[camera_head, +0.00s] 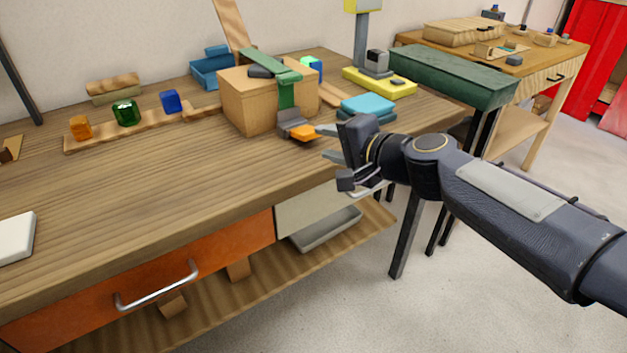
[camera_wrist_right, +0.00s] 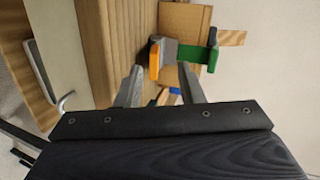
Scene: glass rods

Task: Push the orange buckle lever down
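The orange buckle lever (camera_head: 303,133) sticks out from a grey buckle (camera_head: 291,120) at the end of a green strap (camera_head: 286,92). The strap runs over the top and down the front of a wooden box (camera_head: 246,100). My right gripper (camera_head: 328,143) is open and empty, just right of the lever at the table's front edge. In the right wrist view the orange lever (camera_wrist_right: 155,60) shows ahead, between the two finger directions and closer to the left finger. A gap seems to remain between fingers and lever. My left gripper is not in view.
The wooden workbench (camera_head: 150,200) carries a teal box (camera_head: 368,107) right of the buckle. A yellow-based stand (camera_head: 385,82) is behind it. A wooden strip with coloured blocks (camera_head: 150,132) lies left. The bench front is mostly clear. A green-topped table (camera_head: 450,78) stands right.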

